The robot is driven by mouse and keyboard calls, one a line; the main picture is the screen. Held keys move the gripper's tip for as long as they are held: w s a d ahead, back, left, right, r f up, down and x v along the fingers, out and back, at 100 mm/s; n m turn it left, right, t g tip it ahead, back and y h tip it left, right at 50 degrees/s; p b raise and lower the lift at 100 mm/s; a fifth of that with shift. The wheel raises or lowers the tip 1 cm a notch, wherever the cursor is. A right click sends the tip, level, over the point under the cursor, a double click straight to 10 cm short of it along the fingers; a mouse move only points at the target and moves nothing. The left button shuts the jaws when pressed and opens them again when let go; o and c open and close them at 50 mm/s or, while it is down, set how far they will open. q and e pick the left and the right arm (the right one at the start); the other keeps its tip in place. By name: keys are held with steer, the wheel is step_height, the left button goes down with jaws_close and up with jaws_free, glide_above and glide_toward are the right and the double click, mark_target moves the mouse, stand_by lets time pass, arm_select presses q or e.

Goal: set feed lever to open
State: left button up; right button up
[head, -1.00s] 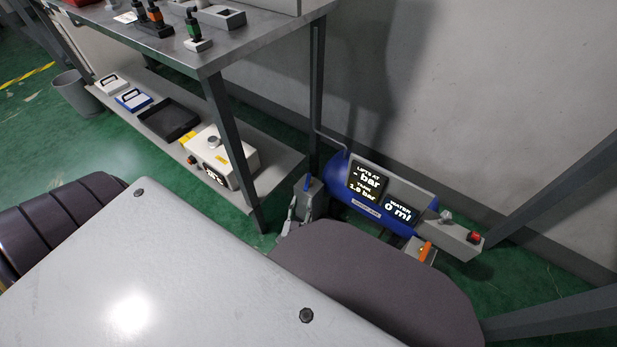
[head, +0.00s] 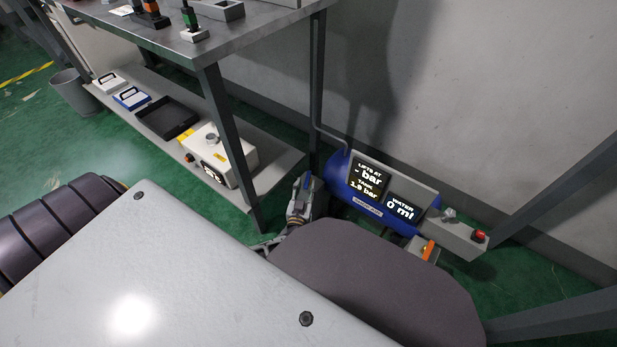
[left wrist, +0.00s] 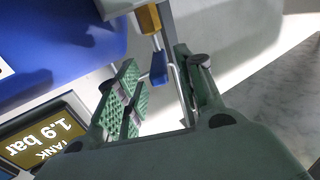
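A small blue lever (head: 307,182) sits at the left end of the blue tank (head: 340,190). In the left wrist view the blue lever (left wrist: 158,68) hangs from a brass valve body (left wrist: 149,18). My left gripper (head: 301,188) is at the lever in the head view and partly covers its mount. In the left wrist view the green fingers of the left gripper (left wrist: 158,62) are apart, with the lever's end between them in the picture. A gap shows on both sides, and I cannot tell whether either finger touches it. My right gripper is not in view.
The tank carries a display panel (head: 408,187), an orange lever (head: 429,250) and a red button (head: 478,236). A metal bench (head: 205,52) stands close on the left, its leg (head: 228,140) near my left gripper. A grey wall is behind.

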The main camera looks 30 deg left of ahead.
mark_target(308, 174)
arm_select(q)
steer(key=shift+b+x, duration=1.2)
steer(key=shift+x, duration=2)
steer(key=shift+c, duration=0.5)
jaws_close()
